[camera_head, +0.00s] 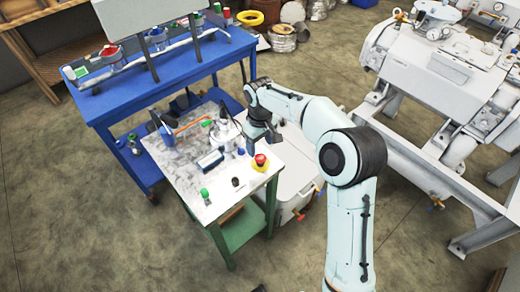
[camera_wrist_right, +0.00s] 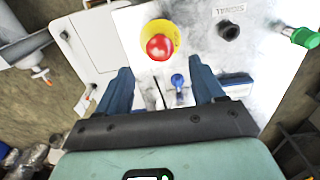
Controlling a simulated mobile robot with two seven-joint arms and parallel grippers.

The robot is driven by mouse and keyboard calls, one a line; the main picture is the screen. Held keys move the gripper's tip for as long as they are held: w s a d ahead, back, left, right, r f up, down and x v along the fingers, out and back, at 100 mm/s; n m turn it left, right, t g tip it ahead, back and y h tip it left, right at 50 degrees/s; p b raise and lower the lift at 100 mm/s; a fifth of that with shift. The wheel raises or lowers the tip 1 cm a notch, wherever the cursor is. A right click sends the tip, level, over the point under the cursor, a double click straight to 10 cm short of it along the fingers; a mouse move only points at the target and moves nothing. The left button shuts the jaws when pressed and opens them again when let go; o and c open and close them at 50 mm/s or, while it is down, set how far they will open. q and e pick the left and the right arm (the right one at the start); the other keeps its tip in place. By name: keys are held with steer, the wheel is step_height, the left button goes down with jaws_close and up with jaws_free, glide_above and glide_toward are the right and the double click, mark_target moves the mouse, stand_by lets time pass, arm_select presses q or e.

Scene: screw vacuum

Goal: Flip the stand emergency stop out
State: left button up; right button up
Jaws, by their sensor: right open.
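The stand emergency stop is a red mushroom button on a yellow base (camera_head: 260,161), at the right edge of the white-topped stand (camera_head: 182,178). It also shows in the right wrist view as a round red button (camera_wrist_right: 159,46), at the upper middle. My right gripper (camera_head: 262,142) is just behind the button in the head view. In the right wrist view its two blue-grey fingers (camera_wrist_right: 160,68) are spread apart, with the button beyond their tips and nothing held. I cannot tell the exact gap between them. My left gripper is not in view.
A black knob (camera_wrist_right: 229,31) and a green button (camera_wrist_right: 303,37) sit on the same panel. A small blue part (camera_wrist_right: 178,81) shows between the fingers. A blue workbench (camera_head: 165,80) stands behind the stand. Large grey machinery (camera_head: 440,75) is at right.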

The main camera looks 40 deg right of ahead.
mark_target(260, 157)
step_height(260, 157, up, 9)
steer(key=p, duration=0.1)
steer(key=shift+f, duration=0.15)
stand_by(0.5)
